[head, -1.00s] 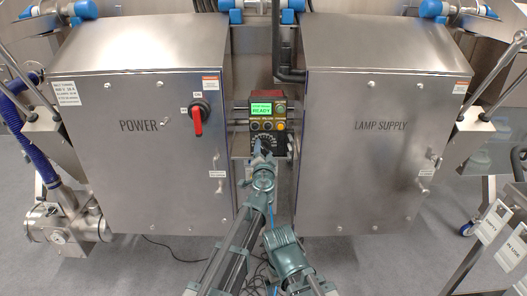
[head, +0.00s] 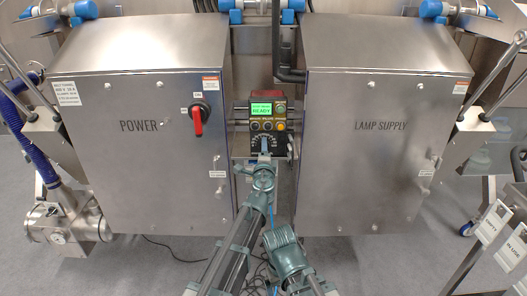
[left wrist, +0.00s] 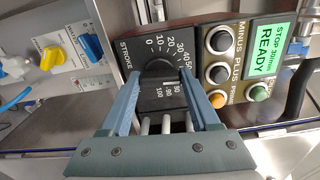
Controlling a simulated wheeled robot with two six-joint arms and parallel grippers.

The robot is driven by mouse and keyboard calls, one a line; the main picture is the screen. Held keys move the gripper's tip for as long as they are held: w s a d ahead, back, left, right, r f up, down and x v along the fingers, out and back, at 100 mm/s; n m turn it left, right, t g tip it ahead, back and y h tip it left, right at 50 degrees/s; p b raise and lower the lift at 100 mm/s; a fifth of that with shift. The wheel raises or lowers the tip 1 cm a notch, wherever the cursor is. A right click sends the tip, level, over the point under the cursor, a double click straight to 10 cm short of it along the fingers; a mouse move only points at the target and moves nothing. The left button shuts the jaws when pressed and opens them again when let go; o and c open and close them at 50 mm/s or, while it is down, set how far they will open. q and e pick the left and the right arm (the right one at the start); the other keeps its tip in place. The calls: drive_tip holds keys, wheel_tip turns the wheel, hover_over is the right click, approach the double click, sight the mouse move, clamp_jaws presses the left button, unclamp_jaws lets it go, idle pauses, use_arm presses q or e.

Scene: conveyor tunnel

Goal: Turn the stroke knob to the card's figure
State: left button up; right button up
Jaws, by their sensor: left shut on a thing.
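The stroke knob (left wrist: 159,70) is a black dial on a dark control box (head: 267,118), between the two steel cabinets. Its white scale, marked STROKE, runs from 0 to 100 around it. My left gripper (head: 264,146) is at the dial. In the left wrist view its two blue-grey fingers (left wrist: 158,88) stand on either side of the knob and grip it. A white mark shows near the high figures, but I cannot read the setting surely. My right gripper (head: 285,243) is low beside the left arm, its fingers hidden. I cannot make out which label is the card.
The box has a green READY screen (left wrist: 269,47) and several round buttons beside the dial. The POWER cabinet (head: 140,180) with a red switch (head: 198,121) stands left, the LAMP SUPPLY cabinet (head: 375,180) right. A yellow knob (left wrist: 53,58) shows in the left wrist view.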

use_arm(q)
drive_tip(key=shift+m, duration=1.3)
drive_tip(key=shift+s+m, duration=0.1)
drive_tip(key=shift+m, duration=0.2)
drive_tip(key=o, duration=1.4)
drive_tip(key=shift+c, duration=0.2)
